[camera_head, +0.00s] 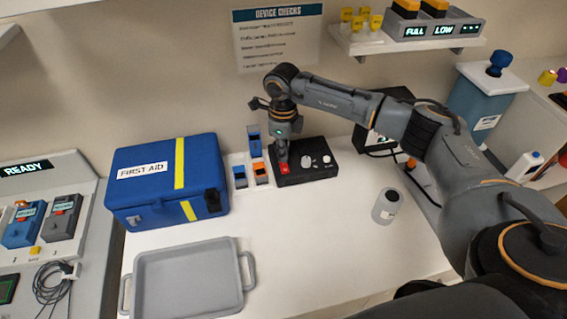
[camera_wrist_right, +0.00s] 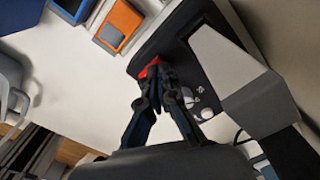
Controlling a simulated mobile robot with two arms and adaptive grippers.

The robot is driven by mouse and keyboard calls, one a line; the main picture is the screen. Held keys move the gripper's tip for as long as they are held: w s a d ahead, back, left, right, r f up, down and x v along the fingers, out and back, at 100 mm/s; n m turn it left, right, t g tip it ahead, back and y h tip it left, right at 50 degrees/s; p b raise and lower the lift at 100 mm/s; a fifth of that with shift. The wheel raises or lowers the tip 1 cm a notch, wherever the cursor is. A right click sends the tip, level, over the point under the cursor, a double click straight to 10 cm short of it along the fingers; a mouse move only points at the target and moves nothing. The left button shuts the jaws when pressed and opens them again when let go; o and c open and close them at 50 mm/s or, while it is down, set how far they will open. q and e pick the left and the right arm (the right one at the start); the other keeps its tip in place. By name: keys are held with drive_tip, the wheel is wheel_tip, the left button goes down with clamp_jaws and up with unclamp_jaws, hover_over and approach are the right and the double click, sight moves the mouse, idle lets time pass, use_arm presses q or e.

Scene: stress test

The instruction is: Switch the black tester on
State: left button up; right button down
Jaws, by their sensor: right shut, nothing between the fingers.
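The black tester (camera_head: 318,158) lies on the white table near the wall, with a red switch (camera_head: 284,181) at its front left corner and light round knobs on top. My right gripper (camera_head: 283,168) points down at the tester's left end, its fingertips at the red switch. In the right wrist view, the shut fingers (camera_wrist_right: 158,72) are over the red switch (camera_wrist_right: 148,68) and partly hide it; whether they touch it I cannot tell. The tester (camera_wrist_right: 180,50) also shows there. My left gripper is in neither view.
Blue and orange small devices (camera_head: 261,171) stand just left of the tester. A blue first aid case (camera_head: 150,190) and a grey tray (camera_head: 190,246) are further left. A grey cylinder (camera_head: 386,205) stands to the right. The table front between tray and cylinder is clear.

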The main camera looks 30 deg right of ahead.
drive_tip(key=shift+r+p, duration=1.35)
drive_tip(key=shift+r, duration=1.45)
